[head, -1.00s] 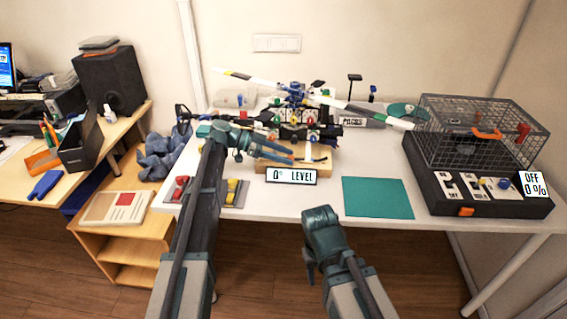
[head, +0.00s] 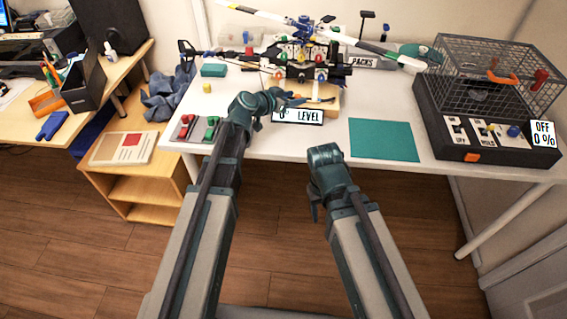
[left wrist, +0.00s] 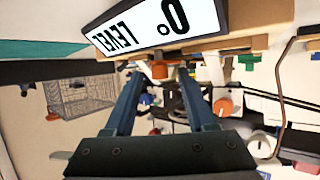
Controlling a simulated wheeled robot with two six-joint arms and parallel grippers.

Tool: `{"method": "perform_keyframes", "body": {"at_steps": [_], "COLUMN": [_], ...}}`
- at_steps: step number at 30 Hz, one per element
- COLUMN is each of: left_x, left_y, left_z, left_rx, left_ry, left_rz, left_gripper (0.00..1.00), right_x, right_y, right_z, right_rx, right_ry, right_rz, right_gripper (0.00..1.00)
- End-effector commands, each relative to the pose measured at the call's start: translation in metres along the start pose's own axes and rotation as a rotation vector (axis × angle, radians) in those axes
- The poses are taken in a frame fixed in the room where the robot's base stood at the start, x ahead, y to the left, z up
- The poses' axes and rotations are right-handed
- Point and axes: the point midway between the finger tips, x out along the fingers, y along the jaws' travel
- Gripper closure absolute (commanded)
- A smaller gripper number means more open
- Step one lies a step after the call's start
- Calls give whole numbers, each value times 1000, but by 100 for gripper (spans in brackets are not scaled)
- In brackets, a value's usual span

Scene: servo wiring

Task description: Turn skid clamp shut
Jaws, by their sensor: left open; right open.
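A model helicopter (head: 304,50) stands on a dark frame at the table's back middle. A wooden block (head: 322,92) sits in front of it, behind a "0° LEVEL" sign (head: 297,116). My left gripper (head: 296,99) is open, its fingers reaching over the sign's top edge at the block. In the left wrist view, an orange knob (left wrist: 160,71) shows between the tips of my left gripper (left wrist: 161,84); contact cannot be told. I cannot tell which part is the skid clamp. My right gripper (head: 322,158) is open before the table's front edge, its fingers mostly hidden.
A teal mat (head: 384,140) lies right of the sign. A wire cage (head: 490,85) on a black control box stands at the right, with an "OFF 0%" display (head: 543,133). A small tray (head: 195,130) with red and green pieces lies left of my left gripper.

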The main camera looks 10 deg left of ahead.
Motion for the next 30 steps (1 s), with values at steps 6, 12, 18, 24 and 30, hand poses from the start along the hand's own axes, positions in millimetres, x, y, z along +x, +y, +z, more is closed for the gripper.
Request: {"method": "perform_keyframes", "body": {"at_steps": [6,12,18,24,30], "left_x": [-1,0,2,2,-28], "left_y": [6,7,9,10,21], "left_z": [0,-1,-1,-2,-7], "left_rx": [-61,-100,-129,-154,-163], "left_ry": [2,2,1,2,2], "left_rz": [-159,-252,-322,-381,-394], "left_gripper": [44,44,44,44,44], "right_x": [0,0,0,0,-16], "right_y": [0,0,0,0,2], "right_z": [0,0,0,0,1], "right_rx": [0,0,0,0,0], "right_ry": [0,0,0,0,0], "right_rz": [0,0,0,0,0], "right_gripper": [50,50,50,50,50]}}
